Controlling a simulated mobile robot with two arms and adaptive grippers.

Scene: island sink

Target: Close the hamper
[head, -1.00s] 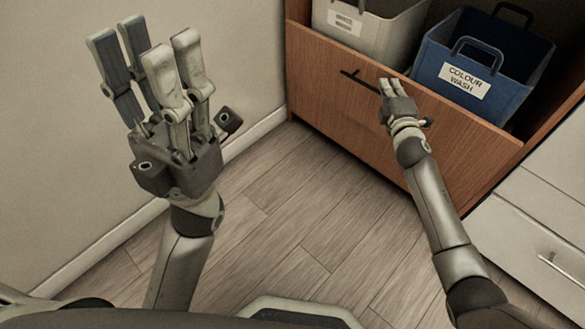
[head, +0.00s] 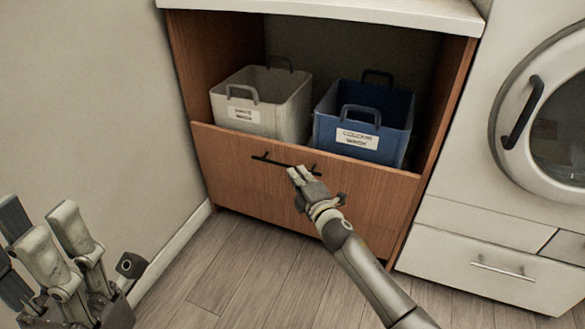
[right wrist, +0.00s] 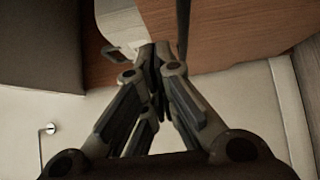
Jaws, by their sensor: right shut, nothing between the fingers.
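The hamper is a wooden cabinet with a brown front panel (head: 235,175) and a black bar handle (head: 268,158). The panel stands out from the cabinet opening, so the hamper is at least partly open. Inside are a white basket (head: 285,112) and a blue basket (head: 393,108). My right gripper (head: 300,174) is shut and empty, with its fingertips at the panel close to the handle's right part; contact is unclear. In the right wrist view its fingers (right wrist: 152,52) converge beside the dark handle (right wrist: 183,25). My left gripper (head: 38,228) is open and empty at lower left, partly cut off.
A white washing machine (head: 462,150) with a round door stands to the right, above a white drawer (head: 470,262). A pale counter (head: 330,12) tops the cabinet. A plain wall (head: 90,110) is at left. Wood floor (head: 235,275) lies clear in front.

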